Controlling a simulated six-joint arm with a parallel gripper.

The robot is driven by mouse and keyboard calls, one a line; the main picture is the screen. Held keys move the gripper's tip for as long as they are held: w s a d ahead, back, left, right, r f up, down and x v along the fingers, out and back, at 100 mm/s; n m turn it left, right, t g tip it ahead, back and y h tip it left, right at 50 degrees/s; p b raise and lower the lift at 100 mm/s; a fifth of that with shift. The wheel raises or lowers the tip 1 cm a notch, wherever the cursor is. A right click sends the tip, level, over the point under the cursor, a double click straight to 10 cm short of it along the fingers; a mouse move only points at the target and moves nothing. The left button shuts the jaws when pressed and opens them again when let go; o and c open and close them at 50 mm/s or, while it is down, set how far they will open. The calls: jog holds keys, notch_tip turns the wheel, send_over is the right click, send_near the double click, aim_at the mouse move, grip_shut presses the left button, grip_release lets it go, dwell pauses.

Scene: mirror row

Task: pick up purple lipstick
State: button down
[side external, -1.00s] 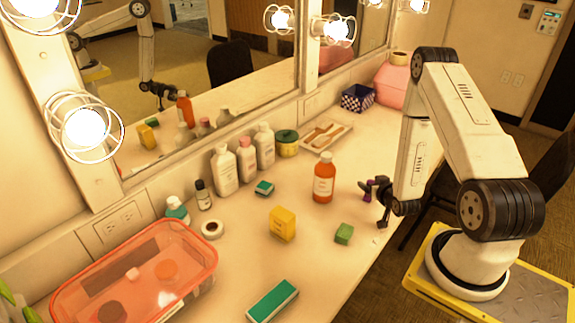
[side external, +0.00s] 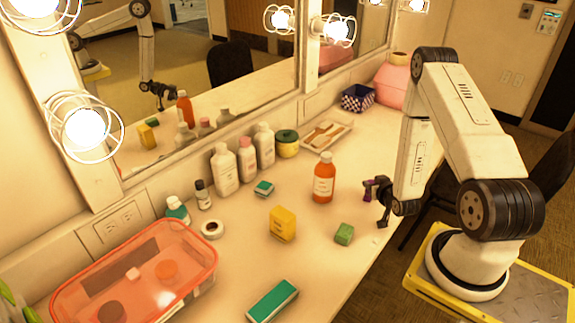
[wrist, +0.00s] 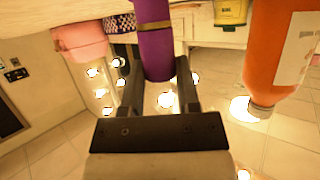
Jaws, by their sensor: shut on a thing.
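The purple lipstick (wrist: 155,45) is a smooth purple cylinder between the two dark fingers of my gripper (wrist: 156,80) in the wrist view. My gripper is shut on it. In the side view, the lipstick (side external: 369,189) shows as a small purple piece at the tips of my gripper (side external: 380,196), near the front edge of the counter, to the right of the orange bottle. Part of the lipstick is hidden by the fingers, and I cannot tell its exact height above the counter.
The orange bottle (side external: 323,180) stands left of my gripper and also shows in the wrist view (wrist: 275,60). A green cube (side external: 344,234) and a yellow box (side external: 282,223) stand in front. White bottles (side external: 224,170) line the mirror. An orange tub (side external: 60,288) sits at left.

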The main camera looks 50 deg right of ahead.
jog(key=shift+r, duration=0.1)
jog(key=shift+r, duration=4.9)
jog(key=shift+r, duration=0.1)
